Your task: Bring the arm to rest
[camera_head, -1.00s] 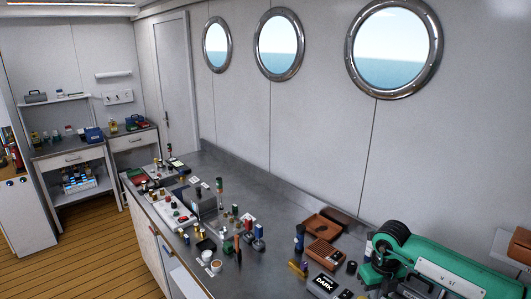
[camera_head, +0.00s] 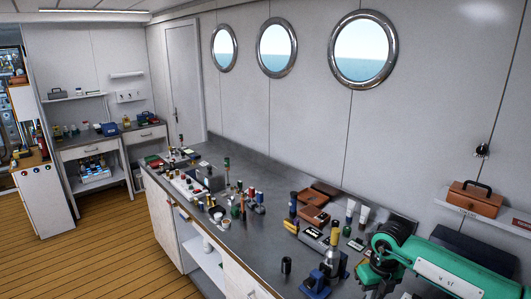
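A green and black arm, which is my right arm (camera_head: 440,266), comes in from the right edge over the near right end of the grey counter (camera_head: 262,232). Its rounded black joint sits at the bend, and the part below runs down to the bottom edge of the picture. The gripper at its end does not show. My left arm and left gripper are not in view.
The counter holds several small bottles, boxes and a control panel (camera_head: 186,189). A blue-based device (camera_head: 317,283) and a black cup (camera_head: 286,265) stand near the arm. A brown toolbox (camera_head: 475,199) is on a wall shelf at right. Wooden floor (camera_head: 110,255) is clear at left.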

